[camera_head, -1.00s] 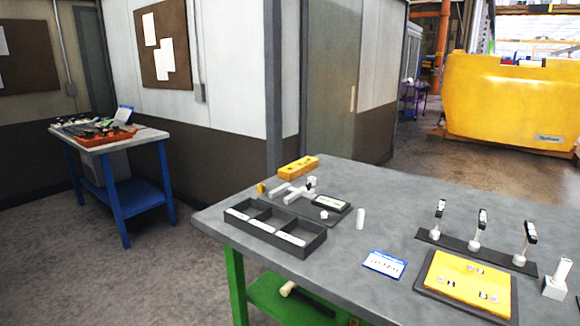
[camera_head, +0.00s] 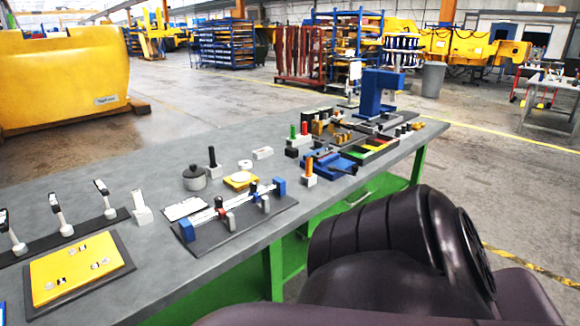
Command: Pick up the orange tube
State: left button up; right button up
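An orange tube (camera_head: 309,165) stands upright in a white block (camera_head: 308,180) near the front edge of the grey table (camera_head: 140,290), right of centre. It is just left of a blue vise-like tool (camera_head: 334,165). Neither of my grippers is in view. A dark arm link of mine fills the lower right of the picture, in front of part of the table's front edge and green frame.
A rail fixture with blue ends (camera_head: 279,186) lies left of the tube. A grey pot (camera_head: 194,178) and a black-topped holder (camera_head: 212,164) stand behind it. A blue press (camera_head: 378,92) and divided tray (camera_head: 378,148) are farther right. Small red and green pieces (camera_head: 304,128) stand behind the tube.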

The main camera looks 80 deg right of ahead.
aim_at(309, 158)
jog(key=z, duration=2.55)
